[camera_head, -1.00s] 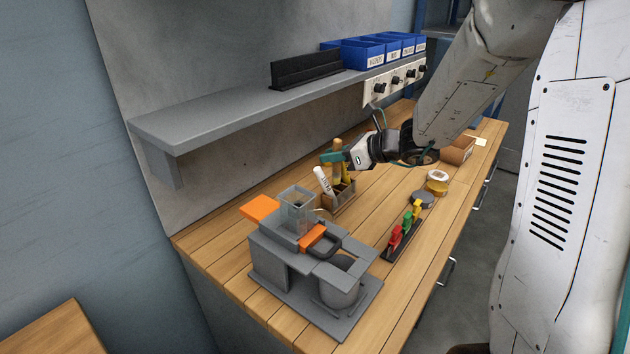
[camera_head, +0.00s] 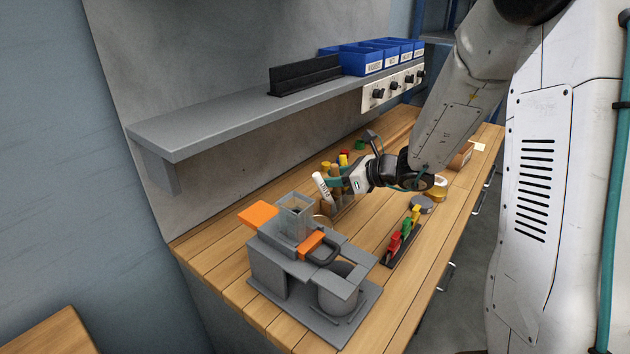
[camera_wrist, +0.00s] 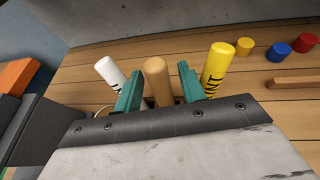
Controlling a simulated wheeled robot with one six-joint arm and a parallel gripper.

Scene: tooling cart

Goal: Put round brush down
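The round brush shows as a tan wooden handle (camera_wrist: 158,80) standing between the two teal fingers of my gripper (camera_wrist: 160,85) in the wrist view. The fingers lie close on either side of it; I cannot tell whether they press on it. Its lower end is hidden behind my gripper. In the head view my gripper (camera_head: 340,184) is low at the tool holder (camera_head: 341,207), level with the upright tools. A white marker (camera_wrist: 110,72) stands left of the brush, and a yellow tube-shaped tool (camera_wrist: 217,68) stands to its right.
A grey fixture (camera_head: 271,269) with orange parts and a clear box stands in front of the holder. A rack of coloured pieces (camera_head: 402,244) and round pieces (camera_head: 421,204) lie to the right. The shelf (camera_head: 230,112) overhangs the back. Bare wood lies between the fixture and rack.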

